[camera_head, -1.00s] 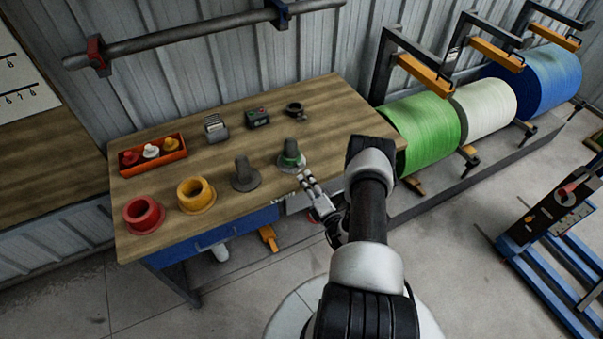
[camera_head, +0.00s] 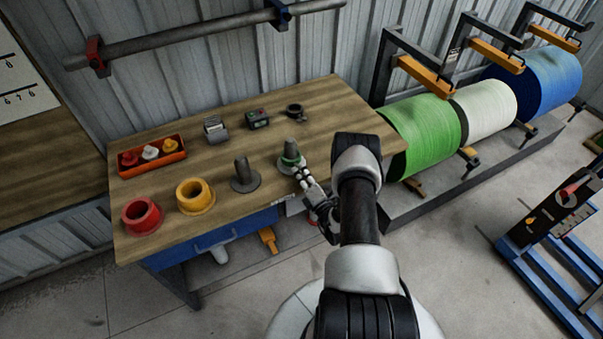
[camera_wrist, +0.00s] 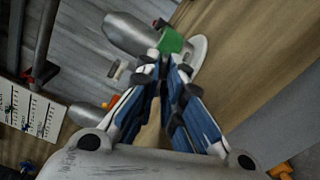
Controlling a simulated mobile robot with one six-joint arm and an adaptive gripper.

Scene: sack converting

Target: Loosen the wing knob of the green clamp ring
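The green clamp ring (camera_head: 290,160) sits around the foot of a grey post on a flanged base, near the bench's front edge. It also shows in the wrist view (camera_wrist: 173,40), just beyond my fingertips. My gripper (camera_head: 303,172) is at the ring's front right side, its fingers pointing at it. In the wrist view my gripper (camera_wrist: 166,68) has its fingertips close together with a narrow gap between them. The wing knob is hidden or too small to make out at the fingertips. I cannot tell whether the fingers touch it.
A second grey post (camera_head: 241,172), a yellow ring (camera_head: 195,196) and a red ring (camera_head: 142,215) stand left along the bench (camera_head: 250,103). An orange tray (camera_head: 151,155), small devices and a dark ring (camera_head: 295,109) lie behind. A green roll (camera_head: 425,135) is at right.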

